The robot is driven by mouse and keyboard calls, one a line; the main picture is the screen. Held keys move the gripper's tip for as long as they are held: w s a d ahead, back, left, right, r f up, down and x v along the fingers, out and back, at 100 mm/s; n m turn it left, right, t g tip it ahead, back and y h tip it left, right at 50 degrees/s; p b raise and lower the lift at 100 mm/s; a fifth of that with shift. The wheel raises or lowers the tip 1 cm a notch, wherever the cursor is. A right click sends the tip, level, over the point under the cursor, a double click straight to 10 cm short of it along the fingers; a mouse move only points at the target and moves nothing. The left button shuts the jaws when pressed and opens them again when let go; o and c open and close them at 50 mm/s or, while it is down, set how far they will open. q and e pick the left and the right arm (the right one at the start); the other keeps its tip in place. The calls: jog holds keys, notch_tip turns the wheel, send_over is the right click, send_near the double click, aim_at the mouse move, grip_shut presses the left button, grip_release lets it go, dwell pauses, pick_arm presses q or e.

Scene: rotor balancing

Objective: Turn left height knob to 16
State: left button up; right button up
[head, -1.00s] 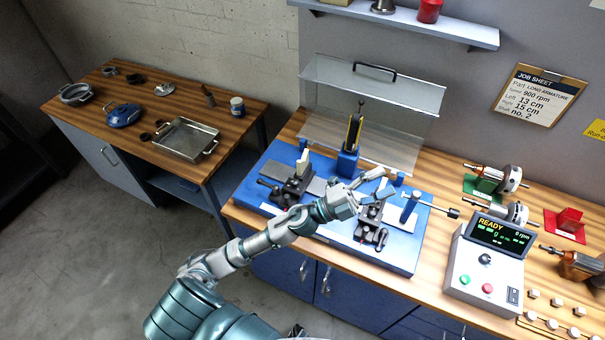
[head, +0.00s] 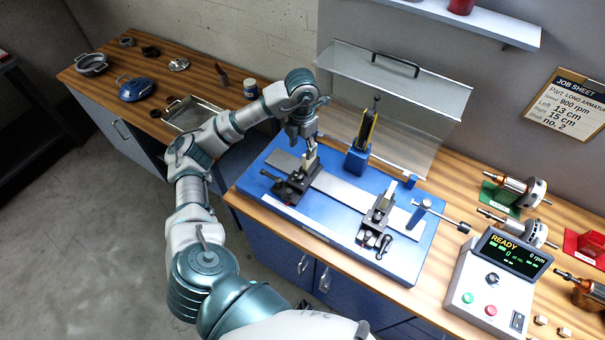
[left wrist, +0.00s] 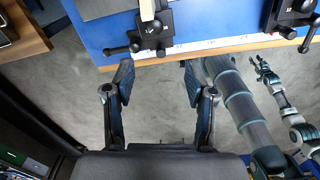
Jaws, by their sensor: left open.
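The left support (head: 296,182), a dark stand with a pale upright block, sits on the left of the blue balancing base (head: 345,238). Small dark knobs and a lever (head: 268,175) show on it; which one is the height knob I cannot tell. My left gripper (head: 312,146) points down just above this support, its fingertips blurred against the block. In the left wrist view its two fingers (left wrist: 155,80) are apart with nothing between them, and the support's dark knobs (left wrist: 150,29) lie beyond them. My right gripper (left wrist: 261,66) shows small at the right there.
The right support (head: 377,222) stands on the same base, with a blue post and rod (head: 425,208) beside it. A clear hinged guard (head: 400,85) stands behind. A control box reading READY (head: 495,280) and rotors (head: 515,190) are to the right. A metal tray (head: 190,113) is on the left bench.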

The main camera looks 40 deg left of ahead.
pick_arm(q)
send_over(299, 175)
notch_tip(299, 175, down, 7)
jog(key=shift+d+r, duration=0.1)
jog(key=shift+d, duration=0.05)
jog(key=f, duration=0.5)
jog(key=f+p, duration=0.1)
jog(key=f, duration=0.1)
jog(key=shift+a+f, duration=0.35)
jog(key=shift+d+f, duration=0.3)
jog(key=shift+d, duration=0.3)
jog(key=shift+c, duration=0.3)
jog(key=shift+a, duration=0.35)
jog(key=c, duration=0.8)
jog(key=shift+a, duration=0.15)
grip_shut()
jog(key=shift+f, duration=0.1)
pick_arm(e)
jog(key=shift+a+r, duration=0.4)
jog(key=shift+a, duration=0.05)
